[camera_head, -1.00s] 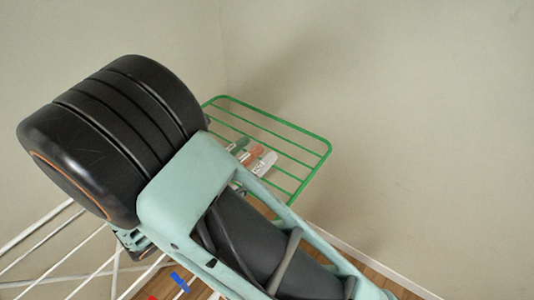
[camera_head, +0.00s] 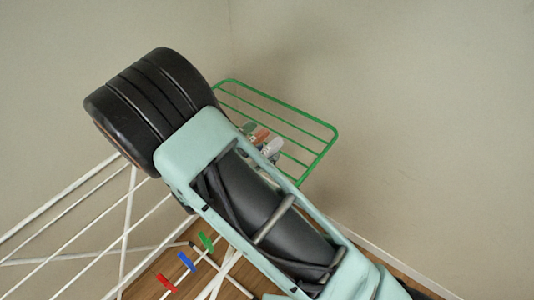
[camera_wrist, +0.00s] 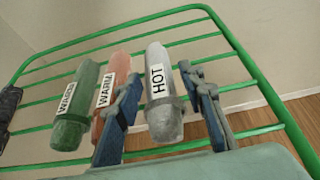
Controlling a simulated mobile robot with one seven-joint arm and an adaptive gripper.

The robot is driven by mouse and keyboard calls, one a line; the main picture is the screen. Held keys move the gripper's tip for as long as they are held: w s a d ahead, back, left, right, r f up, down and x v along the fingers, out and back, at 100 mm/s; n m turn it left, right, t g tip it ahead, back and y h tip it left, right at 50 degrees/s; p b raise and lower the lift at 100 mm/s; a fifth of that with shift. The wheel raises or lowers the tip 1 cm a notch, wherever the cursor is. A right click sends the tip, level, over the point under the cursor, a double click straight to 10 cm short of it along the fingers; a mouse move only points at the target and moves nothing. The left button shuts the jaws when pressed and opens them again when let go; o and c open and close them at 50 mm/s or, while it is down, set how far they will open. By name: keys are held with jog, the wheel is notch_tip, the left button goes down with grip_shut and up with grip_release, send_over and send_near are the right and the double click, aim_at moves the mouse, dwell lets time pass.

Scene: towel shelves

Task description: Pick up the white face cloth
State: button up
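The white face cloth (camera_wrist: 157,100) is a pale rolled cloth with a "HOT" label. It lies on a green wire rack (camera_wrist: 262,85) in the wrist view, and its upper end (camera_head: 274,144) shows in the head view. My gripper (camera_wrist: 160,80) is open, with one blue-grey finger on each side of the white roll. The left finger stands between the white roll and an orange roll (camera_wrist: 118,75) labelled "WARM". A green roll (camera_wrist: 82,90), also labelled, lies farther left. In the head view my arm hides the fingers.
Walls stand behind the green rack. A white drying frame (camera_head: 127,235) with red (camera_head: 166,284), blue (camera_head: 187,262) and green (camera_head: 206,242) clips stands at lower left. A dark object (camera_wrist: 8,103) sits at the rack's left edge in the wrist view.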

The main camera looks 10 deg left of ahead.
jog(key=c, duration=0.9)
jog(key=shift+o, duration=0.2)
jog(key=shift+r, duration=0.15)
